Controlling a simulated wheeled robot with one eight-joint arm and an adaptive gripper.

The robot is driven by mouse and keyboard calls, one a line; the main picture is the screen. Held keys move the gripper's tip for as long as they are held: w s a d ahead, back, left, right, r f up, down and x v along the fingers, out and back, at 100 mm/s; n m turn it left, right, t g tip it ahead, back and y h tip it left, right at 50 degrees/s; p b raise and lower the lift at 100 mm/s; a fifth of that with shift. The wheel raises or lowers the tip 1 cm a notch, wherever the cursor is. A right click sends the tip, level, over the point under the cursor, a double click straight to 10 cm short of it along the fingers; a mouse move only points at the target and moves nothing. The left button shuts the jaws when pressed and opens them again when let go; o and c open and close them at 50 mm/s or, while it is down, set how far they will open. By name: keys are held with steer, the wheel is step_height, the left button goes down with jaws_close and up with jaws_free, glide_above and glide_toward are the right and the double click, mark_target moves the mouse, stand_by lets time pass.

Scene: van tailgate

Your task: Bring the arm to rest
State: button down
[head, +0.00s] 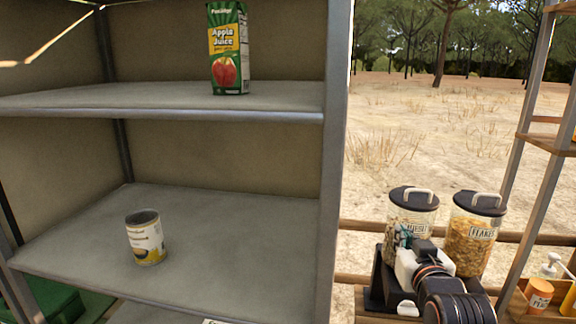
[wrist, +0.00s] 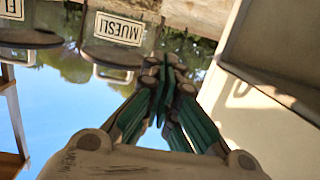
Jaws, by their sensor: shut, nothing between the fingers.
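My gripper (wrist: 167,72) shows in the wrist view with its green-padded fingers drawn together at the tips, shut and empty. In the head view my gripper (head: 402,238) is at the lower right, outside the shelf unit, with my dark arm folded below it. It overlaps the lower part of the muesli jar (head: 413,208) in the picture; I cannot tell how far apart they are. The muesli jar (wrist: 117,30) also shows near the top of the wrist view, beyond the fingertips.
A flakes jar (head: 474,235) stands right of the muesli jar. Left, a grey shelf unit (head: 230,250) holds a yellow-labelled can (head: 146,240) below and an apple juice carton (head: 228,50) above. A wooden rack (head: 545,140) with an orange bottle (head: 538,296) stands at far right.

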steer(key=s+a+f+g+b, duration=0.1)
steer(key=s+f+g, duration=0.3)
steer(key=s, duration=0.5)
steer(key=s+a+f+g+y+b, duration=0.1)
steer(key=s+a+f+g+b, duration=0.1)
steer(key=s+a+f+g, duration=0.2)
steer(key=s+f, duration=0.3)
steer(key=s, duration=0.2)
steer(key=shift+s+n+g, duration=0.3)
steer(key=shift+g, duration=0.1)
steer(key=shift+a+f, duration=0.1)
